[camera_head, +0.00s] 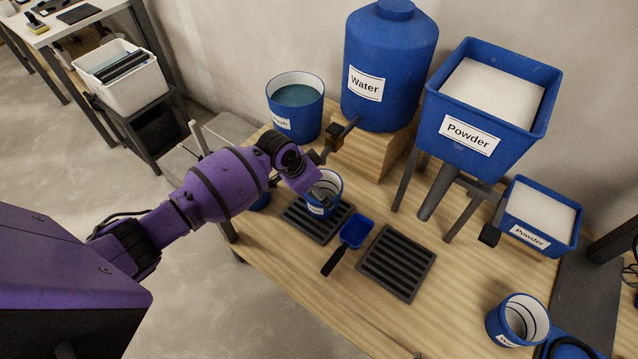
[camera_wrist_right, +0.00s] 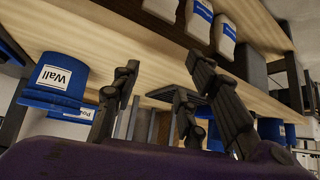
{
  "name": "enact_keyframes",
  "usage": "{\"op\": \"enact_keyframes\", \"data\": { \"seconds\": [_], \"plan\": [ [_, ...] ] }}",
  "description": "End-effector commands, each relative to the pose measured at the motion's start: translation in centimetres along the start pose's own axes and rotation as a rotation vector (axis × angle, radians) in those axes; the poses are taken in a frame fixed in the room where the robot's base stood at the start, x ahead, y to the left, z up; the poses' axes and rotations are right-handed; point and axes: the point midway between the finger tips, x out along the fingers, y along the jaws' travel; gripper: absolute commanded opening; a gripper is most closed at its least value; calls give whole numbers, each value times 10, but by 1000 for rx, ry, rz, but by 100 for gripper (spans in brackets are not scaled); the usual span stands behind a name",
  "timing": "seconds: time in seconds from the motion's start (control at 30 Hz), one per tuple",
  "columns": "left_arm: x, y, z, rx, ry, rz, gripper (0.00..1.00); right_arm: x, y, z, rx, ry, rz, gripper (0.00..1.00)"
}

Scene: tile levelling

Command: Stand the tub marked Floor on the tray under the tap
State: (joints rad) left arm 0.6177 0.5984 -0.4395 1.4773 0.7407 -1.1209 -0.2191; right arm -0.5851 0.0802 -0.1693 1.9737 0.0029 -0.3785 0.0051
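A blue tub (camera_head: 318,208) with a white label, its word too small and partly covered to read, is on the left dark ribbed tray (camera_head: 334,231) below the tap (camera_head: 335,136) of the Water tank. My left gripper (camera_head: 321,190) is at the tub's rim, its fingers partly over the opening. Whether they are shut on the wall is hidden.
The Water tank (camera_head: 385,85) and a Wash bucket (camera_head: 296,108) stand behind. A Powder hopper (camera_head: 490,105) and Powder bin (camera_head: 541,215) are right. A blue scoop (camera_head: 355,233) lies between the left tray and a second, empty tray (camera_head: 397,262). Another tub (camera_head: 517,322) stands front right.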

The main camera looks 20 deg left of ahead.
Motion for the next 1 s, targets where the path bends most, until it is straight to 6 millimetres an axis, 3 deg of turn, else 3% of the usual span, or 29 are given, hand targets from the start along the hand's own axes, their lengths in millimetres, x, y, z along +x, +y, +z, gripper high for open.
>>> {"op": "enact_keyframes", "data": {
  "seconds": [0.03, 0.3, 0.57, 0.7, 0.8, 0.87, 1.0],
  "plan": [
    [2, 9, 27, -8, -47, 18, 97, 0, -2, -1, 1, 0, -3, 40],
    [-64, 4, 15, -3, -32, 8, 97, -4, -8, -12, 4, 12, -14, 40],
    [-89, 3, 13, -4, -28, 7, 97, -8, -3, -2, -3, -8, -10, 40],
    [-90, 4, 13, -5, -27, 8, 97, -8, -1, -4, -9, -5, -9, 40],
    [-79, 15, 23, -21, -13, 13, 97, -8, -1, -5, -9, -3, -8, 40],
    [-66, 29, 37, -46, 8, 17, 97, -8, -1, -6, -9, -2, -8, 40],
    [-31, 80, 88, -152, 92, 9, 97, -8, -1, -9, -8, 5, -8, 40]
  ]
}}
